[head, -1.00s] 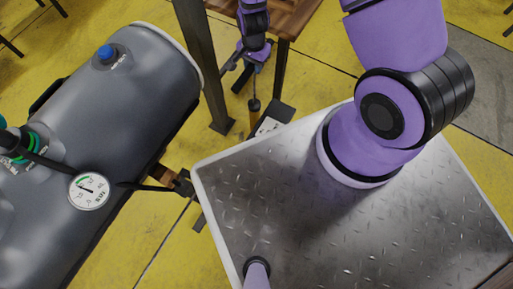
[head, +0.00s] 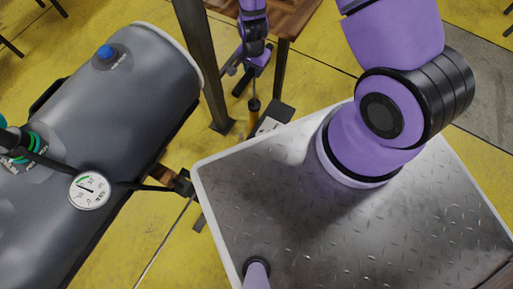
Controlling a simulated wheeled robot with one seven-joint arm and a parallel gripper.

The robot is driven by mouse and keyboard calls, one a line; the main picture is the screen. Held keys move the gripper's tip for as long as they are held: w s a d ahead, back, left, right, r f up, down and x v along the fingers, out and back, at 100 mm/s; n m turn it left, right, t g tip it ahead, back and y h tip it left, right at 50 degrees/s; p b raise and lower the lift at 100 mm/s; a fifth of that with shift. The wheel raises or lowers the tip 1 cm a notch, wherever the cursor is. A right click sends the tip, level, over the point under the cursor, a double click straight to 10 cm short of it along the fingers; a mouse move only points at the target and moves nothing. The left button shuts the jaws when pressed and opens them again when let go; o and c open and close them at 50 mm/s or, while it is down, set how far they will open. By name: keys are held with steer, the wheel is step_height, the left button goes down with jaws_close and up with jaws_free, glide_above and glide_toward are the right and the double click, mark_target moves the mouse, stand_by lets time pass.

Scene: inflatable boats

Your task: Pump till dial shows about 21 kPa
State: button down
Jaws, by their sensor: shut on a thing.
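A round white pressure gauge (head: 89,190) with a green band sits on the hose beside the grey boat tube (head: 135,85). Its dark needle points toward the upper left; its figures are too small to read. A hand pump (head: 254,120) with an orange-brown barrel stands upright on the floor beyond my metal deck, its thin rod rising from a black collar. My gripper (head: 257,66) is at the top of this rod, shut on the dark pump handle (head: 236,66). The fingers are small and partly hidden by my wrist.
A teal-and-green hose fitting (head: 22,148) is on the tube at left, and a blue valve cap (head: 105,52) is near its far end. A dark post (head: 205,65) and a wooden table (head: 290,14) stand close to the pump. Yellow floor (head: 165,235) is open below.

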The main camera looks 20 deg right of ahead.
step_height(320, 180, down, 16)
steer(key=shift+f, duration=0.15)
stand_by(0.5)
steer(key=c, duration=0.7)
jaws_free()
steer(key=shift+r, duration=3.6)
